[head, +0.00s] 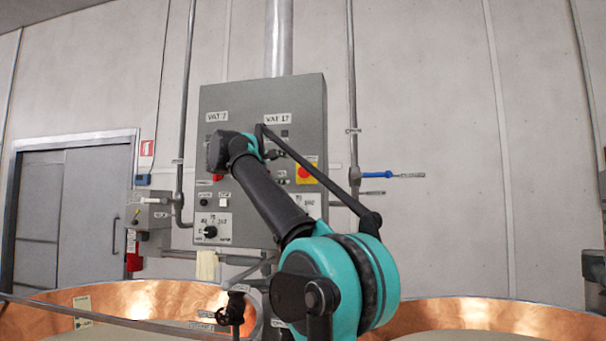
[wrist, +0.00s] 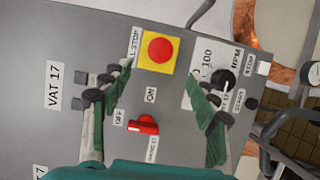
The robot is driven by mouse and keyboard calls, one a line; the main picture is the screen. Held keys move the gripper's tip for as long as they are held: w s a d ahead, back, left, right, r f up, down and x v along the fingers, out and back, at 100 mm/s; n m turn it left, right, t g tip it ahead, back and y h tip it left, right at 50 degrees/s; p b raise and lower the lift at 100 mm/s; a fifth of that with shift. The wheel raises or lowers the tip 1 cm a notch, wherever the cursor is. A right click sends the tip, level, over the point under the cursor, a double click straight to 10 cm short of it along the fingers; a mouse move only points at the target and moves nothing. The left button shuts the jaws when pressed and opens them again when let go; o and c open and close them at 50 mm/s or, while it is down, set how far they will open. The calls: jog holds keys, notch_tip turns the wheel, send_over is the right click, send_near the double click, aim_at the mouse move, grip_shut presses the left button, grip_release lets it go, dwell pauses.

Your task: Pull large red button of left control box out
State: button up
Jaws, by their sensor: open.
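A grey control box (head: 262,110) hangs on the wall in the head view, labelled VAT 7 and VAT 17. Its large round red button sits on a yellow plate (head: 306,173) at the right side of the panel. In the wrist view the red button (wrist: 160,49) shows fully, at top centre, with the panel turned sideways. My gripper (wrist: 160,72) is open, with its two green-padded fingers on either side of the button in the picture. No contact shows, and the gap to the panel is hard to judge. In the head view my arm hides the gripper.
A red switch (wrist: 143,125) and a black knob (wrist: 222,80) stand out from the panel near my fingers. A small grey box (head: 150,212) is on the wall to the left. Copper vats (head: 150,298) lie below. Pipes run up the wall.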

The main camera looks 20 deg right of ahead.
aim_at(303, 172)
jog(key=x, duration=1.2)
jog(key=shift+w+d, duration=0.15)
jog(key=shift+d, duration=0.1)
grip_shut()
